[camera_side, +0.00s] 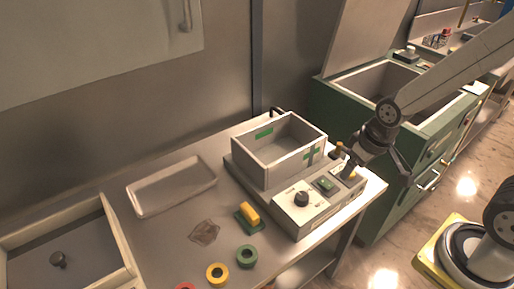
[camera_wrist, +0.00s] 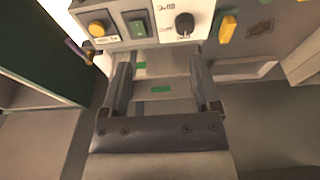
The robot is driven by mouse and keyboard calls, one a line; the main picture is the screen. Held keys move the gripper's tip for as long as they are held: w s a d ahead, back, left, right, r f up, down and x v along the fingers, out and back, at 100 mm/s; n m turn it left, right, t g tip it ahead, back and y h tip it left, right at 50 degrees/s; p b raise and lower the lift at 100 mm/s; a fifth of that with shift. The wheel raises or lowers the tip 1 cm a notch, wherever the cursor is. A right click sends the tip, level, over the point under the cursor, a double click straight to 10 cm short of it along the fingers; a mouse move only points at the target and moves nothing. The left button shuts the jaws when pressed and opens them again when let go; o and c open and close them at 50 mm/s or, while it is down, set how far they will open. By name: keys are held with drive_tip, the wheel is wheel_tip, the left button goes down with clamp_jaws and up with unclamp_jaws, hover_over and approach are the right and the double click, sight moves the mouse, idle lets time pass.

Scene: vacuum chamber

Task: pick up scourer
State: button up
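The scourer appears to be the yellow block on a green base (camera_side: 249,215), lying on the metal table in front of the control box. It also shows in the wrist view as a yellow and green piece (camera_wrist: 228,28) near the top, right of the knob. My gripper (camera_side: 376,166) hangs by the right end of the control box in the side view, well to the right of the scourer. In the wrist view its two fingers (camera_wrist: 160,60) are wide apart with nothing held between them.
The control box (camera_side: 297,214) has a knob (camera_side: 302,198) and switches, with an open grey chamber (camera_side: 262,171) behind it. Yellow (camera_side: 217,273) and green (camera_side: 247,256) rings and a brown flat patch (camera_side: 205,232) lie near the scourer. A shallow tray (camera_side: 150,208) sits further left.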

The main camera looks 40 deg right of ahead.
drive_tip(key=g, duration=0.3)
hover_over(249, 210)
wheel_tip(249, 210, down, 15)
drive_tip(key=shift+s+f, duration=0.1)
drive_tip(key=shift+s, duration=0.05)
drive_tip(key=shift+a+f, duration=0.1)
drive_tip(key=shift+a, duration=0.1)
drive_tip(key=shift+f, duration=1.3)
drive_tip(key=shift+f, duration=0.1)
drive_tip(key=shift+d+f, duration=0.2)
drive_tip(key=shift+f, duration=2.3)
